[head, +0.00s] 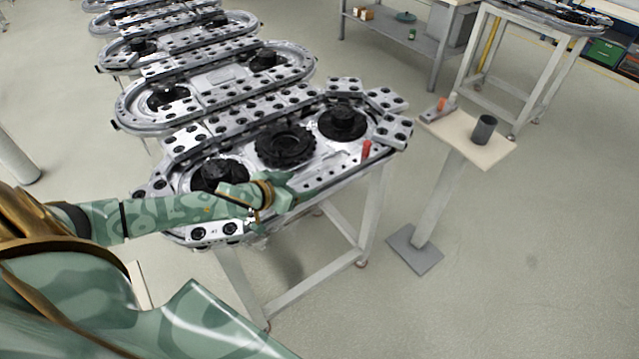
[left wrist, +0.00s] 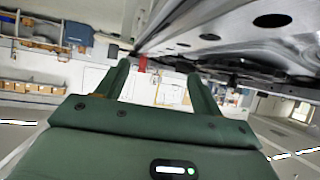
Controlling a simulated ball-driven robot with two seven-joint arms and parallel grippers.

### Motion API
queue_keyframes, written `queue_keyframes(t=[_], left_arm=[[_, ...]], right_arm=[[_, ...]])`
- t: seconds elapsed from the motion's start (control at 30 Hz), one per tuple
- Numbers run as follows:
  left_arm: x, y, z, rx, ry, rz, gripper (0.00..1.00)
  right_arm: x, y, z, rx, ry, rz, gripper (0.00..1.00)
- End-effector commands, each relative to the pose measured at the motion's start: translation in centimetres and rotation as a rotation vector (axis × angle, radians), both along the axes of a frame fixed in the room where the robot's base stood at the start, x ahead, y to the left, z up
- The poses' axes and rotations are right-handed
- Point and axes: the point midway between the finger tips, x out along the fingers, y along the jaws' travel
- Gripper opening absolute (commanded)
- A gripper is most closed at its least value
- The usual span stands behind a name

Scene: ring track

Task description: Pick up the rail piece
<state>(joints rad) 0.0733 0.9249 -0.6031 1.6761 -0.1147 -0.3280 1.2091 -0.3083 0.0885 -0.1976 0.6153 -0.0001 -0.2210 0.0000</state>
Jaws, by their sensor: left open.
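The nearest ring track (head: 322,172) carries grey rail pieces with dark holes along its edge. One rail piece (head: 345,87) lies at the far right end, and another rail piece (head: 392,128) is at the right end. A further rail piece (head: 210,232) is at the front left. I cannot tell which one the task means. My left gripper (head: 288,187) is at the near edge of this track. In the left wrist view the left gripper (left wrist: 158,70) is open, with nothing seen between its fingers. The track's underside shows at the upper right there. My right gripper is not in view.
A red handle (head: 366,149) stands on the track's near edge. Black wheels (head: 285,145) sit inside the ring. A small stand (head: 468,136) to the right holds a dark cup (head: 484,129) and an orange item (head: 441,105). More ring tracks lie behind. The floor at right is clear.

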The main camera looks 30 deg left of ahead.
Motion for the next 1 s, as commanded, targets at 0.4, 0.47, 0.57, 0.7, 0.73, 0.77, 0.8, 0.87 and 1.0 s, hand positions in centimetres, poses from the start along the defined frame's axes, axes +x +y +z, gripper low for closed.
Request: queue_keyframes(t=[0.4,0.47,0.57,0.7,0.73,0.77,0.8,0.87,1.0], left_arm=[[4.3,-0.7,-2.5,0.001,-0.002,0.0,0.67],[5.2,-0.8,-3.1,0.002,-0.001,0.001,0.67],[6.3,-1.1,-3.8,0.0,0.0,-0.001,0.67],[6.9,-1.2,-4.1,0.002,0.001,-0.001,0.67],[6.9,-1.2,-4.1,0.002,0.001,-0.001,0.67],[6.9,-1.2,-4.0,0.002,0.001,-0.001,0.67],[6.9,-1.2,-4.0,0.001,0.001,0.0,0.67],[6.9,-1.2,-4.0,0.001,0.001,-0.001,0.67],[6.9,-1.2,-4.0,0.001,0.001,-0.001,0.31]], right_arm=[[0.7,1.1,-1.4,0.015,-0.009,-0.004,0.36],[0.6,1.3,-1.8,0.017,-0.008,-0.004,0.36],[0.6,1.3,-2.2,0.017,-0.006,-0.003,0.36],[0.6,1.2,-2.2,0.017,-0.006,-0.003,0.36],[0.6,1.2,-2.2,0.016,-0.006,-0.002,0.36],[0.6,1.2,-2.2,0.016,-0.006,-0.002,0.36],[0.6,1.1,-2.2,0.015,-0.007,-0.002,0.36],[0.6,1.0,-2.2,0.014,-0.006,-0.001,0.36],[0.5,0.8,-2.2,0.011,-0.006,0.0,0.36]])
